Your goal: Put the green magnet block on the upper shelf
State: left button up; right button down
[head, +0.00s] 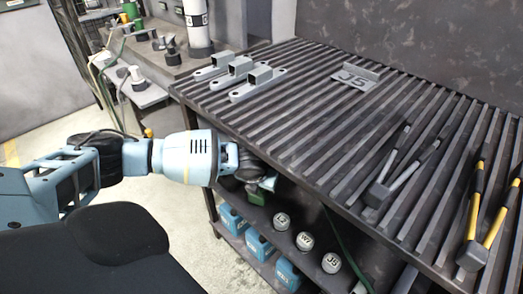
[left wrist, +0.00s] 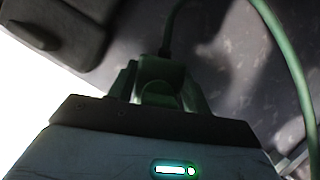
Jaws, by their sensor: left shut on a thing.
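My left gripper (head: 263,186) reaches from the left under the front edge of the slatted table, at the opening of the upper shelf (head: 262,213). It is shut on the green magnet block (head: 256,197), which is small and partly hidden by the gripper in the head view. In the left wrist view the green magnet block (left wrist: 162,78) sits between the fingers, with a green cable rising from it. I cannot tell whether the block touches the shelf. My right gripper is not in view.
Grey lidded tins (head: 305,241) stand on the upper shelf right of the gripper. Blue containers (head: 259,245) stand on the level below. The slatted table top (head: 300,140) holds brackets (head: 240,78) and hammers (head: 395,175). A green cable (left wrist: 290,65) curves at the right.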

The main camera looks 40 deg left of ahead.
aim_at(261, 192)
pick_arm(q)
notch_tip(261, 192, down, 3)
jog(key=shift+f+b, duration=0.1)
jog(key=shift+b, duration=0.4)
jog(key=o, duration=1.4)
jog(key=shift+o, duration=0.2)
